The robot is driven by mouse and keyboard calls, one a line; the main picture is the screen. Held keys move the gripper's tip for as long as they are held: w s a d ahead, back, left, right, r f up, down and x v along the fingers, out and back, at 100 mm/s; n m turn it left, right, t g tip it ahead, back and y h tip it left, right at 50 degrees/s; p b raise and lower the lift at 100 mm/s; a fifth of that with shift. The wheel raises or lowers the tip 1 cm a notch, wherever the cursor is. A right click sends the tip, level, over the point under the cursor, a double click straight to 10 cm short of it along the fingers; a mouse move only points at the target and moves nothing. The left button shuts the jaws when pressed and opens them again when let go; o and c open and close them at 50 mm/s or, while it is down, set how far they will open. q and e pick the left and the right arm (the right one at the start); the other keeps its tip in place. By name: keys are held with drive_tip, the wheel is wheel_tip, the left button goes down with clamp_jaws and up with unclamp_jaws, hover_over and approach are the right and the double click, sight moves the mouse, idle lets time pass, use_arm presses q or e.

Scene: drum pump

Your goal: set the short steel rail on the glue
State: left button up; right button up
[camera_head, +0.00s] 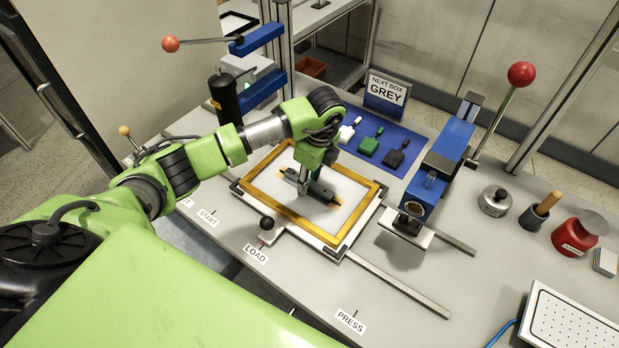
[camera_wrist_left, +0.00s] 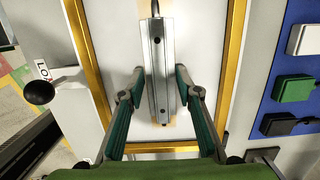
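The short steel rail (camera_wrist_left: 158,70) is a grey bar with screw holes, between the fingertips of my left gripper (camera_wrist_left: 160,75). The fingertips close in on both its long sides. In the head view my left gripper (camera_head: 304,188) points down over the gold-edged frame, with the rail (camera_head: 318,191) lying along a tan strip of glue (camera_head: 334,204). The tan strip shows past the rail's ends, and the rail hides most of it. I cannot tell whether the rail touches the glue or hovers just above it. My right gripper is not in view.
The gold frame (camera_head: 356,222) surrounds a white board. Beyond it, a blue mat (camera_head: 400,167) holds white, green and black blocks. Cups stand farther right.

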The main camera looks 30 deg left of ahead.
sight(315, 185)
use_arm(q)
drive_tip(key=shift+r, duration=0.25)
drive_tip(key=shift+w+d+r, duration=0.1)
drive_tip(key=shift+r, duration=0.25)
wheel_tip(315, 185, up, 11)
drive_tip(key=d+b, duration=0.1)
drive_tip(key=b, duration=0.1)
drive_tip(key=shift+s+d+b, duration=0.25)
drive_tip(key=shift+d+b, duration=0.05)
drive_tip(key=shift+b, duration=0.1)
